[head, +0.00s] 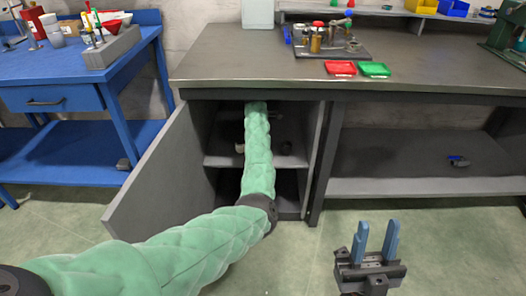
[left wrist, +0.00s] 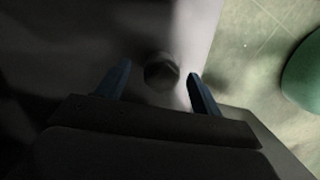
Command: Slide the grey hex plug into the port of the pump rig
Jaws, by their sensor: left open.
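The pump rig (head: 325,42) stands on the grey workbench, on a dark base with several brass and metal fittings. My left arm reaches into the open cabinet under the bench, and its gripper is hidden in the head view. In the left wrist view my left gripper (left wrist: 160,82) is open, with a dark roundish object (left wrist: 161,70) showing between and beyond its fingers. It may be the grey hex plug, but the shadow hides its shape. My right gripper (head: 377,238) is open and empty, low in front of the bench.
The cabinet door (head: 165,170) stands open on the left. A small dark piece (head: 286,148) lies on the cabinet shelf. Red (head: 340,68) and green (head: 374,69) trays lie on the bench. A blue table (head: 75,98) stands at left. Floor around my right gripper is clear.

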